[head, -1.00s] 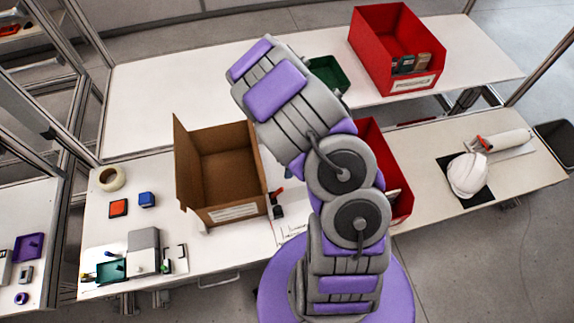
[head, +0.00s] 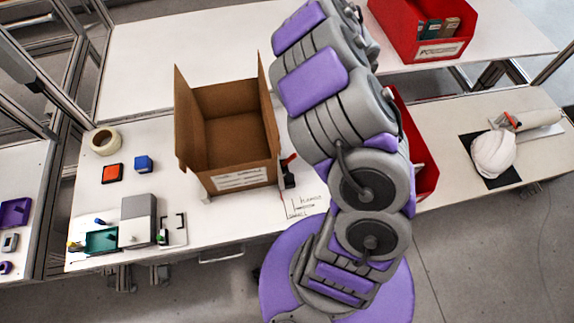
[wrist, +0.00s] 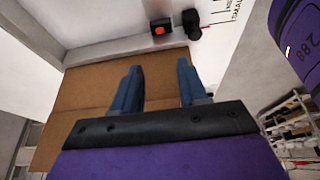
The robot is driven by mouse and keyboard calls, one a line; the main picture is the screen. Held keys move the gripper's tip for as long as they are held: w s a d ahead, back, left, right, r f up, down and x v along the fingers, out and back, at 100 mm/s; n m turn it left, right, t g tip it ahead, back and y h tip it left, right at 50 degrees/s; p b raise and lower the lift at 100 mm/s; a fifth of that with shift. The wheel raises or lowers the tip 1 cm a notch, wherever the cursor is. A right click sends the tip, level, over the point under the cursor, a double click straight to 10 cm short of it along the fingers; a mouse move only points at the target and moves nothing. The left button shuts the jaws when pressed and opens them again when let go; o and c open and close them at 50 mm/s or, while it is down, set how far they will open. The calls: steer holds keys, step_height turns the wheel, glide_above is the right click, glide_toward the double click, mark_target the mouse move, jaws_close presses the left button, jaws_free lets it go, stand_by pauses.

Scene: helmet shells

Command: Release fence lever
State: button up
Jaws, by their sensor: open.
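A small black fitting with a red lever (head: 289,168) stands on the table against the right side of the open cardboard box (head: 229,182). In the wrist view a black block with a red-orange top (wrist: 160,29) and a black piece (wrist: 192,24) show at the top; I take these to be the lever fitting. My gripper (wrist: 157,75) has its two blue fingers apart, with nothing between them. The fingertips are apart from the lever, with brown cardboard (wrist: 95,85) behind them. My gripper is hidden by my arm in the head view.
Handwritten marks (head: 303,205) lie on the table right of the box. A red bin (head: 425,165) stands partly behind my arm. Another red bin (head: 425,30) is on the back table. A white helmet shell (head: 493,153) lies at the right.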

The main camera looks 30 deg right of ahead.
mark_target(294, 154)
steer(key=b+x, duration=0.1)
steer(key=x, duration=0.4)
steer(key=b+x, duration=0.2)
steer(key=x, duration=0.4)
steer(key=b+x, duration=0.1)
steer(key=x, duration=0.5)
steer(key=shift+d+f, duration=0.15)
steer(key=shift+d, duration=0.1)
steer(key=shift+a, duration=0.1)
steer(key=shift+c, duration=0.3)
jaws_close()
